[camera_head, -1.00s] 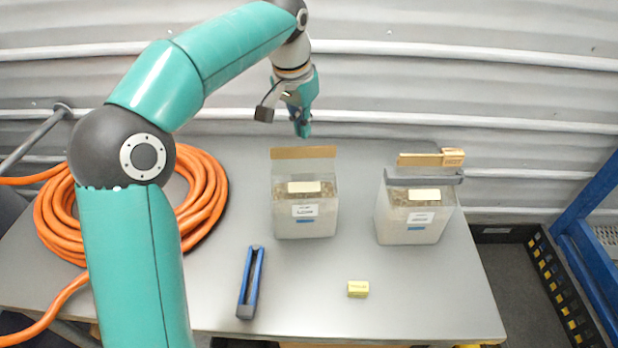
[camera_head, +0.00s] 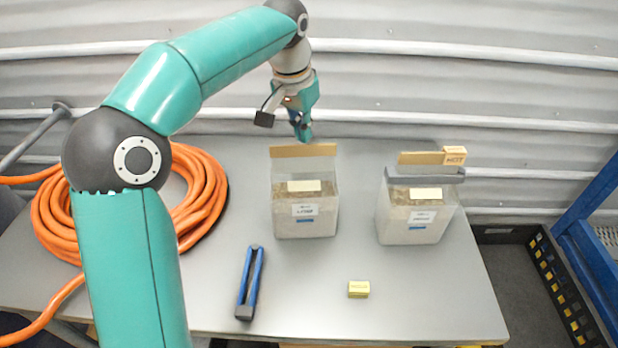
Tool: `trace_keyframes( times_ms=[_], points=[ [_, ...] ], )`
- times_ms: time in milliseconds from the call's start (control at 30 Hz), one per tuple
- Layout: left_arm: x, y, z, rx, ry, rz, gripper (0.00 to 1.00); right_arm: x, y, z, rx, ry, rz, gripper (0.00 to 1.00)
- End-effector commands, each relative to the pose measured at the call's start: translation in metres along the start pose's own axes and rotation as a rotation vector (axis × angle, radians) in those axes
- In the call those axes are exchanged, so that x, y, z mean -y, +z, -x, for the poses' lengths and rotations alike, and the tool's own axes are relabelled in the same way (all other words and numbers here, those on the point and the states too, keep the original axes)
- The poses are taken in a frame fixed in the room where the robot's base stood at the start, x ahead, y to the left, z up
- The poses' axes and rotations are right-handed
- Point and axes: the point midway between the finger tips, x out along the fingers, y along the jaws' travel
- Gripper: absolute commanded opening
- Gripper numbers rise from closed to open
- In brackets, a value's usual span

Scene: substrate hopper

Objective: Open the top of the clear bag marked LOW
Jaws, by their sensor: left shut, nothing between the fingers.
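Two clear bags of brown substrate stand upright on the grey table. The left bag (camera_head: 305,222) has a tan strip (camera_head: 303,151) along its raised top and a white label too small to read surely. I cannot tell from the labels which bag is marked LOW. My left gripper (camera_head: 304,134) is shut and empty, pointing down just above the left bag's strip; contact cannot be told. My right gripper is out of view.
A blue-handled tool (camera_head: 250,283) lies at the front of the table (camera_head: 420,300). A small yellow block (camera_head: 358,289) sits to its right. A coiled orange hose (camera_head: 205,195) fills the left side. A corrugated wall (camera_head: 480,90) stands behind; a black crate (camera_head: 560,290) is at right.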

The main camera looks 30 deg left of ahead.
Motion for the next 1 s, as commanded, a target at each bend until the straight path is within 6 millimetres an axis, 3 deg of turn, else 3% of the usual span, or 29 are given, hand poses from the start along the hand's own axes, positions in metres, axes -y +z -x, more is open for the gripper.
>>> trace_keyframes(
  times_ms=[1000],
  points=[
    [-0.030, 0.041, 0.007, -0.001, 0.000, 0.000, 0.00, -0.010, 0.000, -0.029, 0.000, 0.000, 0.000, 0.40]
  ],
)
